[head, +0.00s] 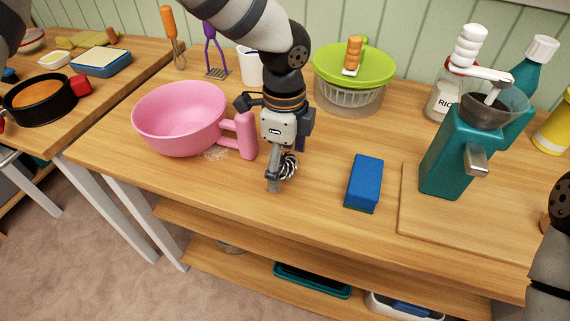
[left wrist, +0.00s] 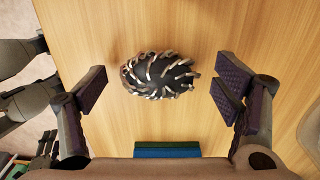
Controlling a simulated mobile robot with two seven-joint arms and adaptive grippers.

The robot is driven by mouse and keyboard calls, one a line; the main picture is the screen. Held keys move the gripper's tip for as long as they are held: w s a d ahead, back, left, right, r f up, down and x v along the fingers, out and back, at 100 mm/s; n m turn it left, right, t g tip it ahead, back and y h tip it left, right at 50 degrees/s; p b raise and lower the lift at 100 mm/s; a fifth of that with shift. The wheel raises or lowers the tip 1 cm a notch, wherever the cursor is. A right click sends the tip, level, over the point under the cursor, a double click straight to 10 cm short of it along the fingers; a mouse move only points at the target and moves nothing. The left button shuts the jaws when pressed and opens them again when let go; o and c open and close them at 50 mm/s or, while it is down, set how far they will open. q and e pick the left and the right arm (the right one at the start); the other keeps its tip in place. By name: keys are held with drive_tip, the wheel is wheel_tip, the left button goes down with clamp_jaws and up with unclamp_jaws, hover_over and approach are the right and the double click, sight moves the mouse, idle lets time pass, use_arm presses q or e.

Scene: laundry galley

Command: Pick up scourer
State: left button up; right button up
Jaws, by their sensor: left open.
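The scourer (left wrist: 160,75) is a dark, rounded bundle with shiny metallic strands, lying on the wooden worktop. In the head view the scourer (head: 289,167) is at the lower end of my left gripper (head: 282,178), partly hidden by a finger. My left gripper points down and is open. In the left wrist view the two finger pads of my left gripper (left wrist: 160,86) stand either side of the scourer, with a gap on each side; I see no contact. Of my right arm, only a link shows at the right edge of the head view; its gripper is not seen there.
A blue sponge block (head: 364,182) lies right of the scourer. A pink pan (head: 180,120) stands close on the left, its handle near my gripper. A green-lidded bowl (head: 350,95) is behind; a teal grinder (head: 447,160) and a board (head: 440,235) are at right. Front worktop is clear.

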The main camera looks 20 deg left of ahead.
sight(284, 158)
use_arm(q)
drive_tip(key=shift+r, duration=0.15)
drive_tip(key=c, duration=1)
drive_tip(key=shift+r, duration=0.2)
wheel_tip(284, 158, up, 3)
drive_tip(key=s+a+r+p, duration=0.3)
drive_tip(key=s+r, duration=0.6)
drive_tip(key=s, duration=0.4)
drive_tip(key=shift+s+r, duration=0.3)
drive_tip(key=shift+s, duration=0.05)
use_arm(e)
drive_tip(key=w+r+t, duration=0.2)
drive_tip(key=w+r, duration=0.2)
drive_tip(key=shift+w+r, duration=0.2)
drive_tip(key=shift+w, duration=0.05)
